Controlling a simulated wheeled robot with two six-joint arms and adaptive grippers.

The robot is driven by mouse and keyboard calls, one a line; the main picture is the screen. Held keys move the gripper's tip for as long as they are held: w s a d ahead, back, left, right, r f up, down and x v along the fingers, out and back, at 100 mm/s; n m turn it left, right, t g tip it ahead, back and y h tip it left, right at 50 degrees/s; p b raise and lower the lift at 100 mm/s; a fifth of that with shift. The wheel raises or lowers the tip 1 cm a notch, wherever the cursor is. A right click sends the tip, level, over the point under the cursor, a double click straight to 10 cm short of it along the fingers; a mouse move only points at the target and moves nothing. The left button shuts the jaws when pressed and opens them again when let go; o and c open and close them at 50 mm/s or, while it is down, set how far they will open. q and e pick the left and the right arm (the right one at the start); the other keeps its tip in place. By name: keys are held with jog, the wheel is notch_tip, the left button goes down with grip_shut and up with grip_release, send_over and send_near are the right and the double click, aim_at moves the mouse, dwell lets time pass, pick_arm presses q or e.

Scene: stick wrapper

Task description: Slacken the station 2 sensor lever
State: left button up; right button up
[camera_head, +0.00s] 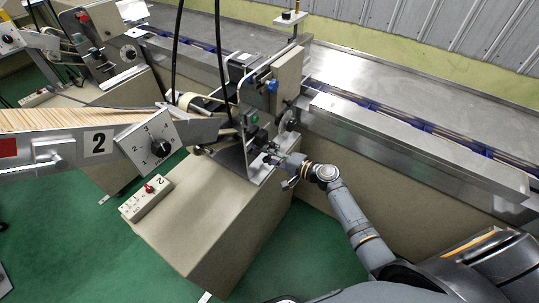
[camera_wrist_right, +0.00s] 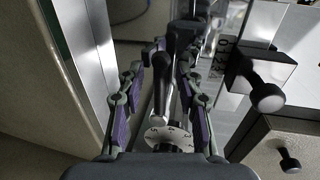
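The station 2 machine (camera_head: 240,105) stands in the middle of the head view, behind the plate marked 2 (camera_head: 98,143). My right gripper (camera_head: 270,155) is at its front right side, close to small metal parts. In the right wrist view my right gripper (camera_wrist_right: 171,52) is open, its purple-padded fingers apart on either side of a dark lever (camera_wrist_right: 170,72). The lever stands above a white numbered dial (camera_wrist_right: 168,135). I cannot tell whether a finger touches it, nor whether it is tight or slack. My left gripper is not in view.
A black knob (camera_wrist_right: 268,96) on a bracket sticks out right of the fingers, with another knob (camera_wrist_right: 289,161) below. A metal post (camera_wrist_right: 92,50) runs along the left. A conveyor (camera_head: 400,140) lies behind my right arm. A numbered control box (camera_head: 146,197) sits on the beige cabinet (camera_head: 205,225).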

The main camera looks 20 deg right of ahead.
grip_shut()
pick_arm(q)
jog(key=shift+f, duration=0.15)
pick_arm(e)
jog(key=shift+f, duration=0.1)
